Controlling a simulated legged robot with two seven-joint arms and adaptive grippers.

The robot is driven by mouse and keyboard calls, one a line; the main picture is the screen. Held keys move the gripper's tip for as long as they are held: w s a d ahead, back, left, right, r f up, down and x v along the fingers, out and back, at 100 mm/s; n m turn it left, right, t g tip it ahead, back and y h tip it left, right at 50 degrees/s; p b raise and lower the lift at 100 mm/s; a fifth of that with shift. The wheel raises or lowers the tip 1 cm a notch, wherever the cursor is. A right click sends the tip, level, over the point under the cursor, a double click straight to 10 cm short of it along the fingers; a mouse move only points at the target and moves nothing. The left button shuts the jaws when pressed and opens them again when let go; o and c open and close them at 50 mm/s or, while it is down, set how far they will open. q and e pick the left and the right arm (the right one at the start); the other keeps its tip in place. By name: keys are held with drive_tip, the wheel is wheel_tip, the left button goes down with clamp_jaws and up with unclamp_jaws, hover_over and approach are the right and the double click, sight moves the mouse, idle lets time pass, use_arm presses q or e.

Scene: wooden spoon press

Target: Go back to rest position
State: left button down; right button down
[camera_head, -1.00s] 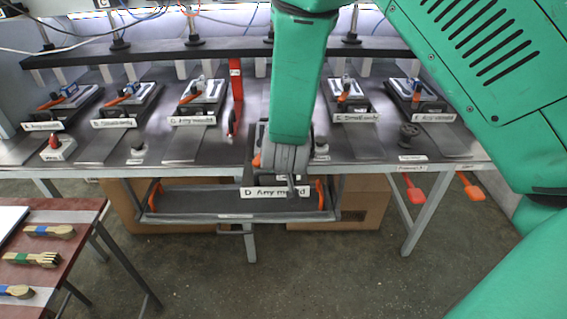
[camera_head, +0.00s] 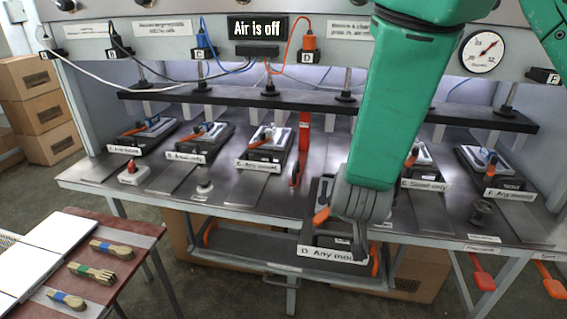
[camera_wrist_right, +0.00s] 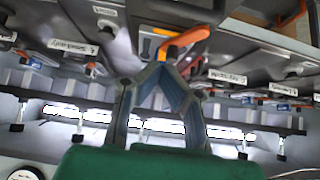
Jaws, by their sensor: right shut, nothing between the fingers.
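My right arm comes down from the top right in the head view. My right gripper (camera_head: 360,250) is shut and empty, pointing down in front of the mould labelled D (camera_head: 335,254). The gripper hides part of that mould. An orange handle (camera_head: 321,216) shows just left of the gripper. In the right wrist view the closed fingertips (camera_wrist_right: 156,68) are near an orange handle (camera_wrist_right: 188,37); I cannot tell whether they touch. My left gripper is not in view.
The press table (camera_head: 230,205) carries several moulds under a black press bar (camera_head: 230,98). A display (camera_head: 257,27) reads "Air is off". A red side table (camera_head: 135,235) at left holds wooden utensils (camera_head: 92,273). A lower shelf (camera_head: 250,238) hangs under the press table.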

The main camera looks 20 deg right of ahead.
drive_tip(key=s+f+n+g+y+b, duration=0.1)
drive_tip(key=s+f+n+g+b, duration=0.1)
drive_tip(key=s+f, duration=0.6)
drive_tip(key=s+f+n+g+y+b, duration=0.15)
drive_tip(key=s+f, duration=0.25)
drive_tip(key=f, duration=0.8)
drive_tip(key=s+a+f+n+g+y+b, duration=0.1)
drive_tip(key=s+f+n+g+y+b, duration=0.1)
drive_tip(key=s+f, duration=0.9)
drive_tip(key=s+n+g+b, duration=0.1)
drive_tip(key=s, duration=0.3)
drive_tip(key=shift+a+f, duration=0.2)
drive_tip(key=shift+a, duration=0.1)
drive_tip(key=shift+w+n, duration=0.15)
drive_tip(key=shift+n, duration=0.1)
